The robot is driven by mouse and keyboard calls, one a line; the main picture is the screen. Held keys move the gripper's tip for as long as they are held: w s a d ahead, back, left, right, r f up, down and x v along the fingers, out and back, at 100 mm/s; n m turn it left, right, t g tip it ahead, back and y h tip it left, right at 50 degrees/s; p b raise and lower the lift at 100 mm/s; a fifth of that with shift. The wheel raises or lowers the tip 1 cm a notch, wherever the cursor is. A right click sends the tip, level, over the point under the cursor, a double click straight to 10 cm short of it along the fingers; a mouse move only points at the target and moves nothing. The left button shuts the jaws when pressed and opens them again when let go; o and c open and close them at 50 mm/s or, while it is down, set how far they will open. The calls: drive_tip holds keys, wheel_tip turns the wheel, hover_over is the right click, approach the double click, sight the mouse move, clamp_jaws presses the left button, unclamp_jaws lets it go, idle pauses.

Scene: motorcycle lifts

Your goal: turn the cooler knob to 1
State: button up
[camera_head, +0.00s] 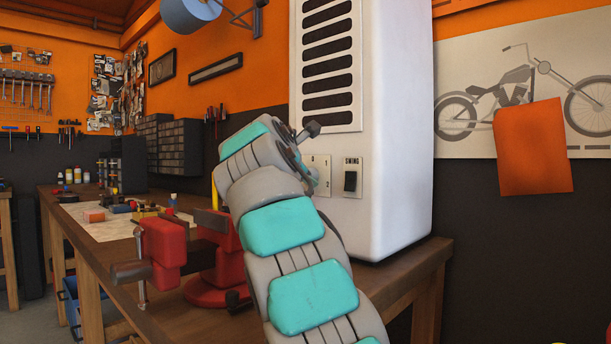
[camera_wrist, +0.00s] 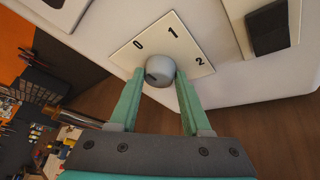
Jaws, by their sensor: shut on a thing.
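The white cooler (camera_head: 390,130) stands on the wooden bench, with slatted vents on its front. In the wrist view its grey round knob (camera_wrist: 158,68) sits on a pale plate (camera_wrist: 190,48) marked 0, 1 and 2. A short dark mark shows on the knob's lower left; which number it points to I cannot tell. My gripper (camera_wrist: 159,76) is shut on the knob, one green finger on each side. In the head view my arm hides the knob, and only part of the plate (camera_head: 321,174) shows.
A black SWING switch (camera_head: 350,181) is right of the plate, also seen in the wrist view (camera_wrist: 268,28). A red vise (camera_head: 165,250) stands on the bench (camera_head: 110,262) beside my arm. Tools and small bottles lie farther back.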

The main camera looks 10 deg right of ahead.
clamp_jaws()
drive_tip(key=shift+s+m, duration=0.1)
drive_tip(key=shift+m, duration=0.2)
drive_tip(key=m+t+b, duration=0.2)
drive_tip(key=m+b, duration=0.1)
drive_tip(key=b, duration=0.1)
drive_tip(key=f+m+t+b, duration=0.1)
drive_tip(key=m+t+b, duration=0.1)
drive_tip(key=m+b, duration=0.1)
drive_tip(key=shift+d+h+b, duration=0.1)
drive_tip(key=shift+h+b, duration=0.3)
drive_tip(key=shift+b, duration=0.2)
drive_tip(key=shift+m, duration=0.3)
